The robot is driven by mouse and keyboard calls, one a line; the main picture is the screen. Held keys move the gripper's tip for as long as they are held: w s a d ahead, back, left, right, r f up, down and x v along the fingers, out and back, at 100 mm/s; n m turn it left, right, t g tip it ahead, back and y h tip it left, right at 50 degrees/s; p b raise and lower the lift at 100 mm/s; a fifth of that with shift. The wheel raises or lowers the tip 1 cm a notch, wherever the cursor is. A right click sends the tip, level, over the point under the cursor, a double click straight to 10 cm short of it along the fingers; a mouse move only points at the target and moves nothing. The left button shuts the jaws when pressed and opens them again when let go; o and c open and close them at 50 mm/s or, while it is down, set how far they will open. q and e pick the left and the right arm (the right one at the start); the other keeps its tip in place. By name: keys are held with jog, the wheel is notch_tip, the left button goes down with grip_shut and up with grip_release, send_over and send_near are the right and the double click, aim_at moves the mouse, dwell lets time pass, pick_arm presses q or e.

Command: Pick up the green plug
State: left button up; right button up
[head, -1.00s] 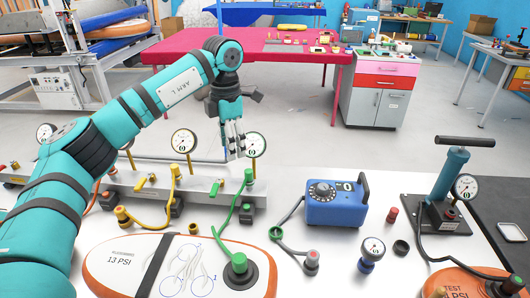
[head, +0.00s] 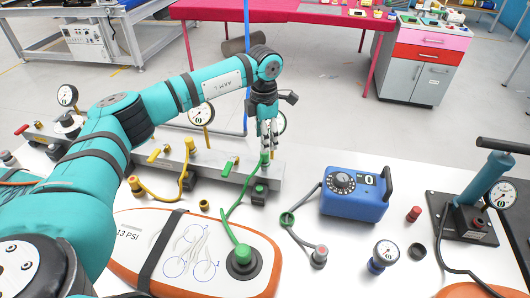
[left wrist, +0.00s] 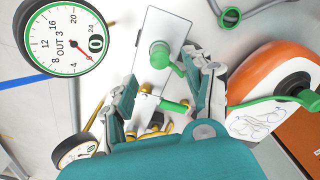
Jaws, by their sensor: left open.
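A green plug (head: 265,159) stands upright on the right end of the grey manifold, with a green hose running from it to the orange-rimmed board. In the left wrist view, the green plug (left wrist: 160,55) shows beyond and between the fingers. My left gripper (head: 268,140) points down just above the plug. It is open and empty, and its fingers (left wrist: 165,90) are spread apart in the wrist view. I cannot tell whether a finger touches the plug. Another green fitting (head: 242,254) sits on the board's black valve. My right gripper is not in view.
A green-ringed gauge (left wrist: 66,40) stands close behind the gripper. A green lever (head: 229,164) and yellow fittings (head: 190,145) are on the manifold (head: 215,170).

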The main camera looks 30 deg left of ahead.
aim_at(265, 159)
pick_arm(q)
jog(key=shift+f, duration=0.65)
notch_tip(265, 159, down, 4)
jog(key=shift+f+p, duration=0.1)
jog(key=shift+p, duration=1.15)
jog(key=shift+w+f, duration=0.1)
jog(key=shift+f, duration=0.5)
jog(key=shift+r, duration=0.1)
grip_shut()
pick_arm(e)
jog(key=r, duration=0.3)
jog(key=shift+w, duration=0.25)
